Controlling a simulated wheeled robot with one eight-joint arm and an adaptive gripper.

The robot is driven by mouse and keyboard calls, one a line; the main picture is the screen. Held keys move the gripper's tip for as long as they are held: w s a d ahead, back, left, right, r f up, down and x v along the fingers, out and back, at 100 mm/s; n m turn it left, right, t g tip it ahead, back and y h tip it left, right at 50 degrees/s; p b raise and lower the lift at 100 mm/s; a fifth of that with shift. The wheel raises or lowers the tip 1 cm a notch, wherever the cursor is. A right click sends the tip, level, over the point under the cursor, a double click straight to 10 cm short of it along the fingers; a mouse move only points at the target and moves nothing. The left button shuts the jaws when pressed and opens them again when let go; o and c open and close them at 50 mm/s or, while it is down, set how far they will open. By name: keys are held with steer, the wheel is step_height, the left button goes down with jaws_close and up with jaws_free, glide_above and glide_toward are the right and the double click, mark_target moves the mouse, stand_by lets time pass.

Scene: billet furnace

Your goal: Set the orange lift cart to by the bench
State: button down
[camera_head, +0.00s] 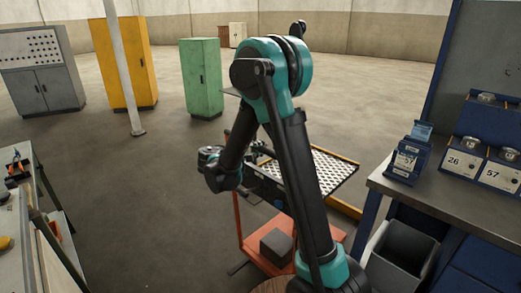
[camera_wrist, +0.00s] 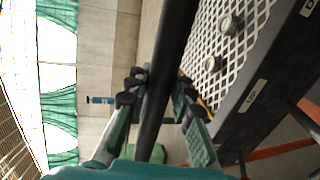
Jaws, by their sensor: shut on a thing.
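The orange lift cart (camera_head: 253,252) stands on the floor in the middle of the head view, partly behind my arm. It has a low orange deck, an orange post and a raised dark top with a pale mesh surface (camera_head: 325,172). In the wrist view the mesh top (camera_wrist: 248,50) fills the right side. My gripper (camera_wrist: 158,98) is shut on a black bar (camera_wrist: 170,50), which looks like the cart's handle. In the head view my gripper (camera_head: 258,153) is at the cart's left side and partly hidden. The bench (camera_head: 445,193) is to the right of the cart.
A dark box (camera_head: 277,246) sits on the cart's low deck. A dark bin (camera_head: 402,258) is under the bench. Another worktable (camera_head: 50,205) is at the left edge. Grey, yellow (camera_head: 130,60) and green (camera_head: 202,80) cabinets and a pole stand behind. Floor between is clear.

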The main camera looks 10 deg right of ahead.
steer(key=shift+d, duration=0.15)
steer(key=r+x, duration=0.3)
steer(key=x, duration=1.1)
steer(key=w+r+x, duration=0.1)
steer(key=r+x, duration=0.1)
steer(key=x, duration=1.3)
steer(key=shift+d+r, duration=0.3)
steer(key=shift+d, duration=0.3)
steer(key=shift+w, duration=0.1)
steer(key=c, duration=1.3)
jaws_free()
steer(key=shift+a, duration=0.15)
steer(key=v, duration=1.2)
